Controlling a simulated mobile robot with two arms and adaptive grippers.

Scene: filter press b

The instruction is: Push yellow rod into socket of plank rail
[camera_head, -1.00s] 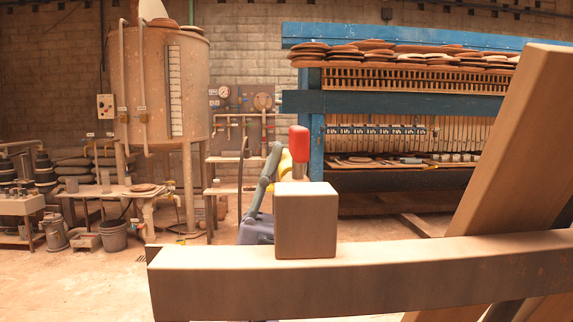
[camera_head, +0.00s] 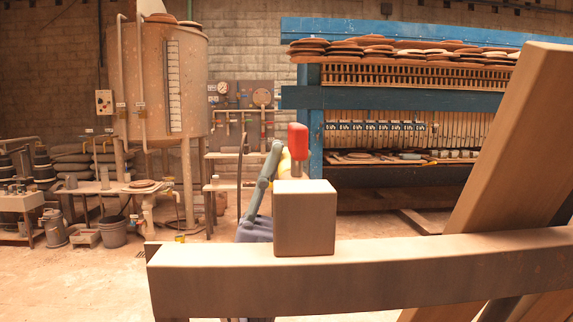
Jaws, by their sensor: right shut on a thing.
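A pale square block (camera_head: 304,220) stands on a long wooden plank rail (camera_head: 400,270) that crosses the lower right. A red cap on a short stem (camera_head: 298,141) rises just behind the block's top. A small yellow part (camera_head: 284,165), perhaps the yellow rod, shows left of the stem, mostly hidden by the block and stem. My right gripper (camera_head: 274,163), grey-green, reaches up behind the block and is shut at the yellow part; its fingertips are partly hidden. I cannot see a socket opening or whether the yellow part touches one. My left gripper is out of view.
A thick slanted beam (camera_head: 515,150) blocks the right side. A blue-framed press (camera_head: 400,102) with stacked discs stands behind. A large tank (camera_head: 160,85) and low benches stand at the left. The floor at the lower left is clear.

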